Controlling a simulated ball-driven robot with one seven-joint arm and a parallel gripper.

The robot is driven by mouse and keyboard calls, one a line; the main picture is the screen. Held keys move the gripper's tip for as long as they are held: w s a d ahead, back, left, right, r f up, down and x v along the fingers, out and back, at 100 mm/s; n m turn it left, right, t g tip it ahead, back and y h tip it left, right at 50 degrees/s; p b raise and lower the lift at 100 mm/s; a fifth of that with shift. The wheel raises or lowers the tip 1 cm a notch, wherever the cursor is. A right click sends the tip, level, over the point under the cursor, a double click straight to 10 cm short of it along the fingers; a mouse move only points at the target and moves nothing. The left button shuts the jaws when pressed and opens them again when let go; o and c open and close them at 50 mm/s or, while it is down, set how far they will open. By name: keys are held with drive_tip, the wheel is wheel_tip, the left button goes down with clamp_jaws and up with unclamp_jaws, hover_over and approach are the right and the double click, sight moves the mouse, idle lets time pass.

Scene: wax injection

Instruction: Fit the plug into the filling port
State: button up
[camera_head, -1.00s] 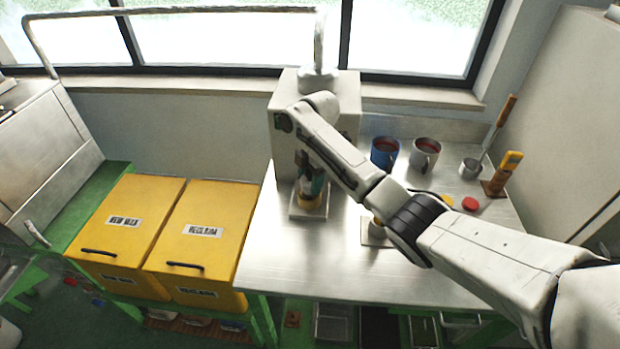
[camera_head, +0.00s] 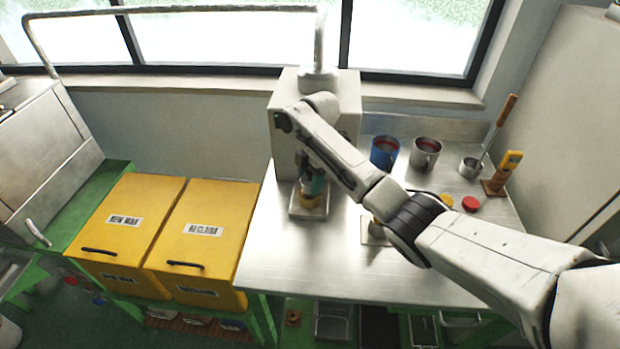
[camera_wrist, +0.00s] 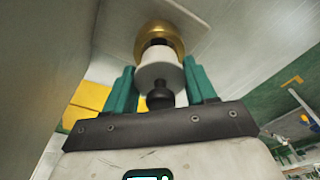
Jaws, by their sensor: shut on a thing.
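My gripper (camera_wrist: 158,64) has teal fingers and is shut on the plug (camera_wrist: 160,76), a white cylinder with a dark knob at its near end. In the wrist view a brass ring (camera_wrist: 174,34), which looks like the filling port, lies just beyond the plug's dark far end, roughly in line with it. I cannot tell whether the plug touches or enters it. In the head view my gripper (camera_head: 317,184) is in front of the grey machine (camera_head: 345,105), just above a yellow-brass piece (camera_head: 309,201) on a small plate. The plug is not clearly visible there.
A blue mug (camera_head: 384,153), a grey mug (camera_head: 425,154), a small ladle pot (camera_head: 470,168) and a red disc (camera_head: 470,204) stand on the right of the steel table (camera_head: 300,250). Two yellow bins (camera_head: 200,235) are at left. The table's front left is clear.

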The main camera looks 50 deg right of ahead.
drive_tip(key=shift+f+b, duration=0.65)
drive_tip(key=shift+f, duration=0.45)
drive_tip(key=o, duration=1.1)
drive_tip(key=r, duration=0.3)
drive_tip(key=d+r, duration=0.1)
drive_tip(key=r, duration=0.6)
drive_tip(key=shift+s+d+r, duration=0.15)
drive_tip(key=shift+r, duration=0.25)
